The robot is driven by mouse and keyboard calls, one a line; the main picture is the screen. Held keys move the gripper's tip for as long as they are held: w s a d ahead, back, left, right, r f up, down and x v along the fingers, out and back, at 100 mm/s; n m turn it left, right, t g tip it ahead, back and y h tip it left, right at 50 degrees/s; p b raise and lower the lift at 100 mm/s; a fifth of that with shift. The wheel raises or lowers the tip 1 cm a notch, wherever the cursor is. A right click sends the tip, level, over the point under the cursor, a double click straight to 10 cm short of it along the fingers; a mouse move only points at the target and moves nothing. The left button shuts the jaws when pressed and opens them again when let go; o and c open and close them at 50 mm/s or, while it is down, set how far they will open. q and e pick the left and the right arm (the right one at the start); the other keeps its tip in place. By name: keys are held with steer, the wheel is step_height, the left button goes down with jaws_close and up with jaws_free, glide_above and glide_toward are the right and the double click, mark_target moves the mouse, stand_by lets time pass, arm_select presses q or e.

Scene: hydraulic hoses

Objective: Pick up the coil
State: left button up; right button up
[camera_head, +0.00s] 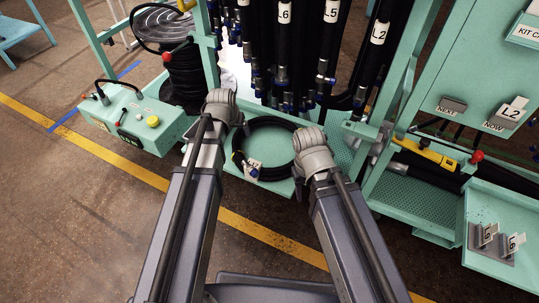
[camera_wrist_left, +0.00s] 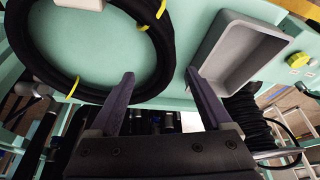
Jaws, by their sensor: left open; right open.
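The coil (camera_head: 265,122) is a black hose wound into a ring, with yellow ties and a white tag. It lies flat on the green shelf (camera_head: 335,152), between my two grippers. In the left wrist view the coil (camera_wrist_left: 158,45) fills the upper left, and part of its ring shows between the fingertips of my left gripper (camera_wrist_left: 160,76). The left gripper is open and empty; contact with the coil cannot be told. In the head view my left gripper (camera_head: 223,106) is at the coil's upper left. My right gripper (camera_head: 312,150) is at its right, open, its fingers hidden.
Hanging black hoses (camera_head: 295,45) with labels stand behind the coil. A grey tray (camera_wrist_left: 240,55) lies close to the left gripper's finger. A green control box (camera_head: 135,122) and black hose stack (camera_head: 186,75) are at left. A green cart (camera_head: 445,75) stands at right.

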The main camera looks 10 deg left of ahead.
mark_target(237, 137)
arm_select(q)
steer(key=shift+w+a+f, duration=0.2)
steer(key=shift+w+a, duration=0.05)
steer(key=b+x, duration=0.7)
steer(key=x, duration=0.1)
steer(key=shift+s+a, duration=0.15)
stand_by(0.3)
steer(key=shift+c, duration=0.4)
jaws_close()
steer(key=shift+r, duration=0.1)
stand_by(0.8)
